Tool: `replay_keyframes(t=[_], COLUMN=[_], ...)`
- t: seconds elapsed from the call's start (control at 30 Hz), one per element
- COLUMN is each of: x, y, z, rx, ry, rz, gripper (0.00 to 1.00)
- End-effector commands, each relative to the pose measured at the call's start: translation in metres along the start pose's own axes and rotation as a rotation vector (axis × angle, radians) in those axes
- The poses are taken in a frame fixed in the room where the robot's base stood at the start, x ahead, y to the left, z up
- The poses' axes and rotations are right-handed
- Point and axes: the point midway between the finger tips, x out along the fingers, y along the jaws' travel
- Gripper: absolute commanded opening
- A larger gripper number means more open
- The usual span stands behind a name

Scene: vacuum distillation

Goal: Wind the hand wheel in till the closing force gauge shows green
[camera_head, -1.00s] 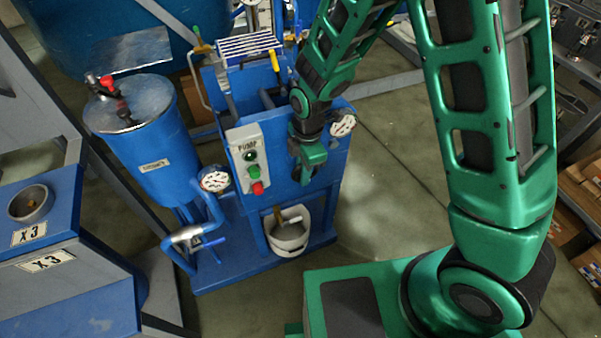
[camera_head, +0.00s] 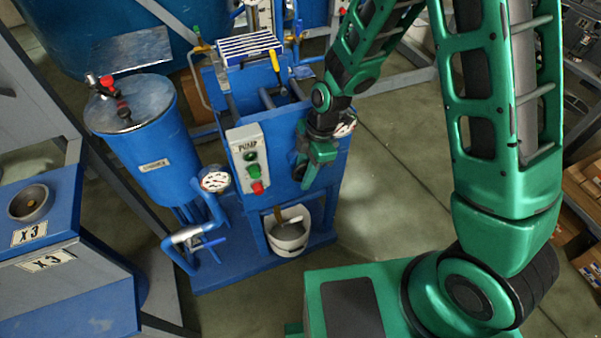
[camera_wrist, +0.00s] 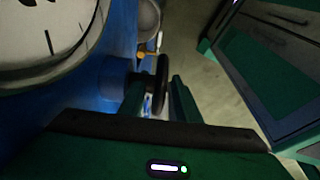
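The hand wheel (camera_wrist: 162,84) shows in the wrist view as a dark rim seen nearly edge-on, on a short stem from the blue machine. My gripper (camera_wrist: 160,104) has one green finger on each side of the rim. A gap shows at the left finger; the right finger is close to the rim, contact unclear. In the head view my gripper (camera_head: 307,178) is at the blue press's front, and the wheel is hidden. The closing force gauge (camera_head: 346,126) is mostly covered by my arm there. A large white gauge dial (camera_wrist: 45,35) is cut off in the wrist view; no green zone shows.
The PUMP box (camera_head: 248,160) with green and red buttons is left of my gripper. A second gauge (camera_head: 215,180) sits on a blue pipe. A white bucket (camera_head: 289,236) stands below. A blue tank (camera_head: 150,140) is at left. Open floor (camera_head: 395,190) lies right of the press.

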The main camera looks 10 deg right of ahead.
Motion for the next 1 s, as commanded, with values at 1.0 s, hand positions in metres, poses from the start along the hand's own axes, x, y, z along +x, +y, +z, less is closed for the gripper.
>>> replay_keyframes(t=[1.0], x=[-0.103], y=[0.000], z=[0.000], rx=[0.000], ry=[0.001], rz=[0.002], gripper=[0.30])
